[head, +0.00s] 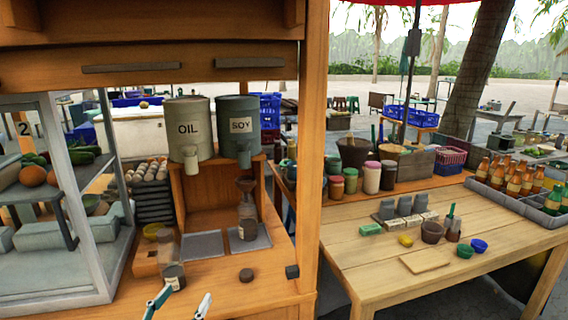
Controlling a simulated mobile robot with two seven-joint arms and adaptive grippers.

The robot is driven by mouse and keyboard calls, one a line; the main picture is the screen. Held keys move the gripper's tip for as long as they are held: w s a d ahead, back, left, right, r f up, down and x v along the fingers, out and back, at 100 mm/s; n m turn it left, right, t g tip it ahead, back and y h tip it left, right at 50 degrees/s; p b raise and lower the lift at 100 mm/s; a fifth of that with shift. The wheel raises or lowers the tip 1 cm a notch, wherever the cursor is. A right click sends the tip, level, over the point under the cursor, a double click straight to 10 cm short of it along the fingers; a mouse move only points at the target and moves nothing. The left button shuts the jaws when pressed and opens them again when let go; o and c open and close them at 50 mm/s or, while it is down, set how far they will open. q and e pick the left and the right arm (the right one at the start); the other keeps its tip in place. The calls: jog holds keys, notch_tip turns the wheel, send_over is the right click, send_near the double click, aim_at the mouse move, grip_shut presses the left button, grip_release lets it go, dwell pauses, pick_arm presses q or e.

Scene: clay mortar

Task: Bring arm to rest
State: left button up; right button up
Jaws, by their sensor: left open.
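My left gripper (180,301) shows at the bottom edge in the head view, its two fingertips apart and nothing between them. It is in front of the wooden stall counter (228,294), just below a small labelled jar (174,276). The rest of the left arm is out of frame. My right gripper is not in view. A brown clay mortar (432,233) stands on the wooden table (376,266) at the right, well away from the left gripper.
OIL (189,128) and SOY (239,127) dispensers sit above a bottle with a funnel (247,220). A wooden post (312,150) divides stall and table. A glass case (66,200) stands left. Small bowls (479,245) and a board (425,262) lie right.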

pick_arm(q)
jog(key=s+f+n+g, duration=0.2)
jog(key=s+f+n, duration=0.5)
jog(key=f+n, duration=0.2)
jog(key=s+d+f+n+g, duration=0.1)
jog(key=s+f+n+g, duration=0.1)
jog(key=s+f+n, duration=0.5)
jog(key=s+d+f+n+g+y, duration=0.1)
jog(key=s+f+n+g, duration=0.1)
jog(key=s+f+n, duration=0.5)
notch_tip(320, 180, down, 6)
jog(key=n, duration=1.1)
jog(key=shift+s+g, duration=0.2)
jog(key=shift+g, duration=0.2)
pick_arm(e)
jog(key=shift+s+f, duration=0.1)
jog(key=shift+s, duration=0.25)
